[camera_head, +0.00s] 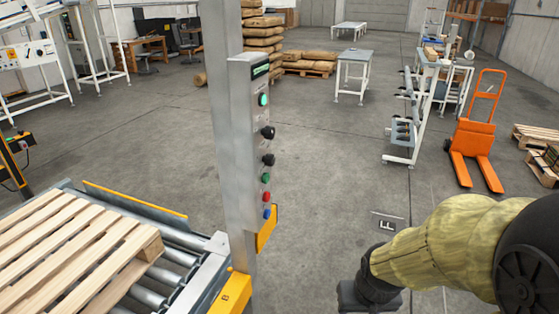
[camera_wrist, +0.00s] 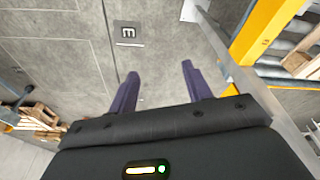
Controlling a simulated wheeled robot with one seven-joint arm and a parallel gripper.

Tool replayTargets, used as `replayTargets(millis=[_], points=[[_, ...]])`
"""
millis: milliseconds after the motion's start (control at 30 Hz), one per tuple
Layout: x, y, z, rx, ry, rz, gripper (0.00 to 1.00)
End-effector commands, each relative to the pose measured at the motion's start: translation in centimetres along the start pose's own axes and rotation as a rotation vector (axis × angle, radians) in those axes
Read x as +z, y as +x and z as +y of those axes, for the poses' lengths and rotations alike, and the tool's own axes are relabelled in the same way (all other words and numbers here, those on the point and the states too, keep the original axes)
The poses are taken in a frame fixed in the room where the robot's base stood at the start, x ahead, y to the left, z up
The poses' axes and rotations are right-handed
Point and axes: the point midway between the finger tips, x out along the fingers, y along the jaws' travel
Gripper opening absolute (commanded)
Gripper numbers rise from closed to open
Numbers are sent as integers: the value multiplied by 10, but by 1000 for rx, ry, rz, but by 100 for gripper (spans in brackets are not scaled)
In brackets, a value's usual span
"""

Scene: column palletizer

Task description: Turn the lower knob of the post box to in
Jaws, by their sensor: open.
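The post box (camera_head: 262,140) is a narrow grey box on a steel post, with a small display at its top. Two black knobs stand out from its face, the upper knob (camera_head: 268,132) and the lower knob (camera_head: 268,159). A lit green button sits above them; green, red and blue buttons sit below. The knobs' markings are too small to read. My gripper (camera_wrist: 158,90) is open and empty in the wrist view, its two dark fingers above the floor. In the head view my arm is at lower right, apart from the box. The wrist view does not show the knobs.
A wooden pallet (camera_head: 75,245) lies on a roller conveyor (camera_head: 180,262) at left, with a yellow bracket (camera_head: 235,292) by the post. Open floor (camera_head: 330,180) lies right of the post. An orange pallet truck (camera_head: 474,140) and a white rack (camera_head: 402,150) stand farther right.

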Motion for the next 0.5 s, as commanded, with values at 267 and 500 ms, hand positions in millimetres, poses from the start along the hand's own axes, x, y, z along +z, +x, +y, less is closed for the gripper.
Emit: replayTargets(millis=[267,500], points=[[-74,-9,20,47,-46,203,50],[-198,-36,36,12,-166,585,50]])
